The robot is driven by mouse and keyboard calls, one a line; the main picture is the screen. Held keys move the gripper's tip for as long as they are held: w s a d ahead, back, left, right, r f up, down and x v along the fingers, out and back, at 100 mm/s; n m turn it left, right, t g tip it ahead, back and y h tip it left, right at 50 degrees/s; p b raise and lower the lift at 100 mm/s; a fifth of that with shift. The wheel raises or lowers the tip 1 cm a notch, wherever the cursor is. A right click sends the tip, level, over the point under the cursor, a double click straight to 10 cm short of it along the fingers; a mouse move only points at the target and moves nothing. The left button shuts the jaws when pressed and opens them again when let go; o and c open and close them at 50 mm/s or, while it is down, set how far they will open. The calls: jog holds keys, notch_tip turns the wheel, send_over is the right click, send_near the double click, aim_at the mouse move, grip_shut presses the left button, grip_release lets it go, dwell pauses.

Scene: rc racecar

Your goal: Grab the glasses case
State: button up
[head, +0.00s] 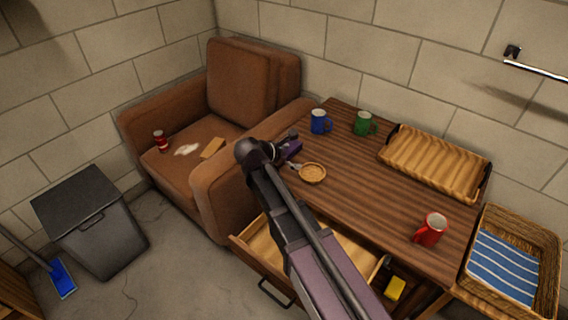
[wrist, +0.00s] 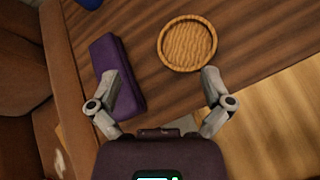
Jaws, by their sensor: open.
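The glasses case (wrist: 118,72) is a long purple box lying on the wooden table near its left edge, beside the armchair. In the head view only part of the case (head: 292,150) shows, at the end of my arm. My gripper (wrist: 160,78) is open and empty above the table. I cannot tell whether the left finger touches the case.
The round wooden dish (wrist: 187,43) lies right of the case. Blue (head: 319,121), green (head: 363,123) and red (head: 431,230) mugs and a wicker tray (head: 435,162) stand on the table. An open drawer (head: 252,254) sticks out below. The brown armchair (head: 205,200) adjoins the table's left side.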

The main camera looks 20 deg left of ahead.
jog(key=s+a+f+n+t+b, duration=0.1)
jog(key=a+n+b, duration=0.1)
jog(key=a, duration=0.4)
jog(key=s+a+f+n+t+b, duration=0.1)
jog(key=a+n+t+b, duration=0.1)
jog(key=a+n, duration=0.2)
jog(key=shift+s+a+y, duration=0.35)
jog(key=shift+a+y, duration=0.05)
jog(key=shift+a, duration=0.5)
jog(key=b+x, duration=0.3)
jog(key=x, duration=0.5)
jog(key=shift+w+d, duration=0.15)
jog(key=shift+w, duration=0.15)
jog(key=shift+w, duration=0.1)
jog(key=shift+d+b+x, duration=0.2)
jog(key=shift+b+x, duration=0.85)
jog(key=shift+x, duration=1.5)
jog(key=shift+r, duration=0.1)
